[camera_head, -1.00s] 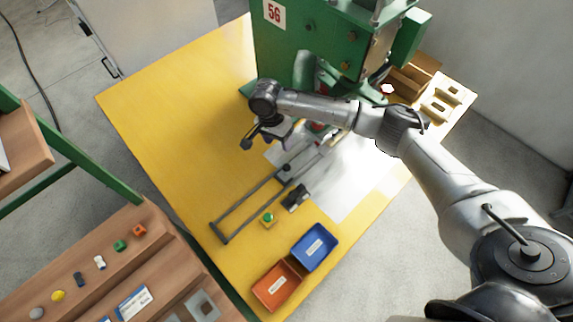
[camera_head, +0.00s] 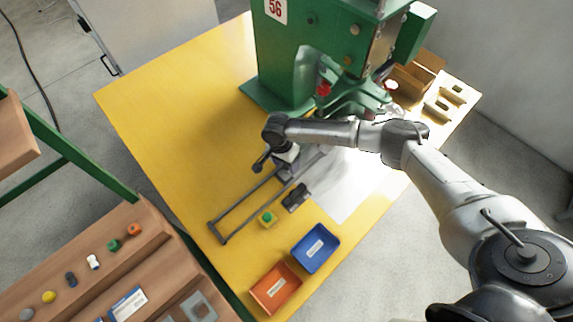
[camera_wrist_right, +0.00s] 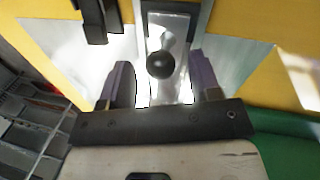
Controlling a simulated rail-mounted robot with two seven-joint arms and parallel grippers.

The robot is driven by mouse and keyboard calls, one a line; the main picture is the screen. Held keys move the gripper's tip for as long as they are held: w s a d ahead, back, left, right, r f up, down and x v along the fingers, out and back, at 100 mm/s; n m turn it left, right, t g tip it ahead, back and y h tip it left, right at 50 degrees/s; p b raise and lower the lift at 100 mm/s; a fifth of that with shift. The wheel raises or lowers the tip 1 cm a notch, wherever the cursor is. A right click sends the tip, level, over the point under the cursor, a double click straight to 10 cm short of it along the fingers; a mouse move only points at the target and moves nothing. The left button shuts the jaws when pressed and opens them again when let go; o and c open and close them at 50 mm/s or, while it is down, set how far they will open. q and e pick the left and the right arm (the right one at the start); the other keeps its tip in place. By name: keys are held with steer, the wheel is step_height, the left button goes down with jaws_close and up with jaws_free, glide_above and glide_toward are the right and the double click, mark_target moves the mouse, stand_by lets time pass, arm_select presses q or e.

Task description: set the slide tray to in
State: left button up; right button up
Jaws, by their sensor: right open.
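The slide tray's two grey rails (camera_head: 246,213) run along the yellow table, from a near end bar towards the green press. In the head view my right gripper (camera_head: 286,168) is over the far part of the rails and hides what lies beneath it. The right wrist view shows a grey metal slide with a black ball knob (camera_wrist_right: 160,65). My right gripper's two fingers (camera_wrist_right: 162,82) stand open on either side of the knob in that picture, with gaps at both sides. I cannot tell their height relative to it. My left gripper is out of view.
A green press (camera_head: 300,60) stands behind the rails. A dark block (camera_head: 296,197) and a green button on a yellow base (camera_head: 267,218) sit beside the rails. A blue bin (camera_head: 315,248) and an orange bin (camera_head: 276,289) are at the front. The table's left part is clear.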

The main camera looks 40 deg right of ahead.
steer(key=shift+f, duration=0.5)
steer(key=shift+c, duration=0.2)
steer(key=shift+r, duration=0.1)
jaws_close()
